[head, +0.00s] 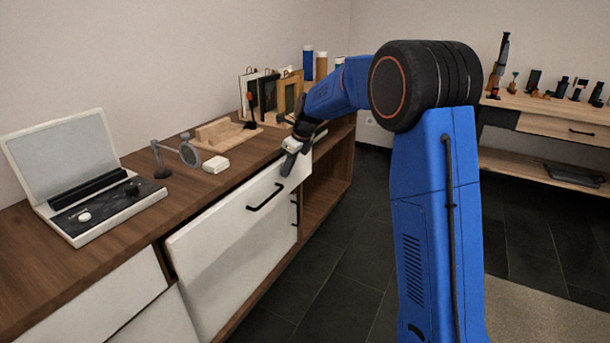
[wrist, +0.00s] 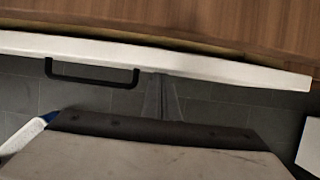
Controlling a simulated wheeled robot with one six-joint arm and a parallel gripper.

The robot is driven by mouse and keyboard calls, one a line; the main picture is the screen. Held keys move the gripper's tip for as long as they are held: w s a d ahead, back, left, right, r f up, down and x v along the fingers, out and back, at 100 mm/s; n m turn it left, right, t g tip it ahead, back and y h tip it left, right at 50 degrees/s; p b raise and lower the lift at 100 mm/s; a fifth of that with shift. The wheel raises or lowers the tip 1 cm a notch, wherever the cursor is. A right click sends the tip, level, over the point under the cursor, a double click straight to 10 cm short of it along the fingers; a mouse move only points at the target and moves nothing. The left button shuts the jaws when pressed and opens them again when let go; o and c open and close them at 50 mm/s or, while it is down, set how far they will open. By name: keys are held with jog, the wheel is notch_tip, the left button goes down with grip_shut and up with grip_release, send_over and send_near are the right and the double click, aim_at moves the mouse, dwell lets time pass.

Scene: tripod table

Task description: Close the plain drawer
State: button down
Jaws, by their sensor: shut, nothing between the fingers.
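A wide white drawer front (head: 235,250) with a black bar handle (head: 266,198) stands a little out from the wooden cabinet. In the wrist view its top edge (wrist: 220,69) runs across the picture, with a narrow gap to the counter that widens towards the left-middle. Its handle (wrist: 92,75) hangs left of my fingers. My gripper (head: 288,166) is shut and empty at the drawer's upper right part. In the wrist view the fingertips (wrist: 162,84) are at the outer face, right of the handle; whether they touch it I cannot tell.
An open shelf (head: 325,185) lies right of the drawer. Dark floor tiles (head: 340,265) are clear in front.

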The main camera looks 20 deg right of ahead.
aim_at(278, 161)
jog(key=w+a, duration=0.3)
jog(key=shift+w+a+r, duration=0.1)
jog(key=shift+w+a, duration=0.05)
jog(key=shift+w, duration=0.05)
